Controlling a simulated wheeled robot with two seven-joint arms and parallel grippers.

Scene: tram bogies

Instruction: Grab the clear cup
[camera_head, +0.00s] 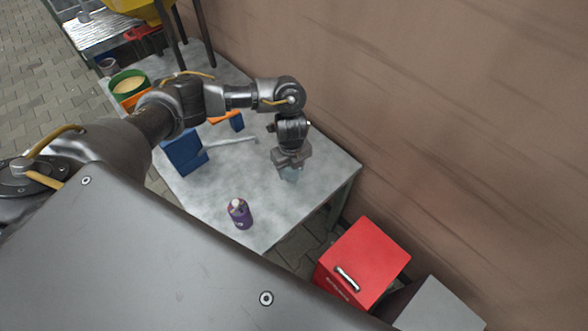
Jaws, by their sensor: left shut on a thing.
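The clear cup (291,174) is at the right part of the grey table, directly under my left gripper (291,165). The cup looks pale and see-through, and only its lower part shows; the gripper hides the rest. My left gripper points down and is shut on the cup. I cannot tell whether the cup touches the table top. My right gripper is not in view.
On the grey table (215,213) stand a purple can (240,214), a blue box (184,152), an orange-handled tool (226,119) and a green pot (128,84). A red cabinet (365,258) stands beyond the table's right end. A brown wall (430,110) runs behind.

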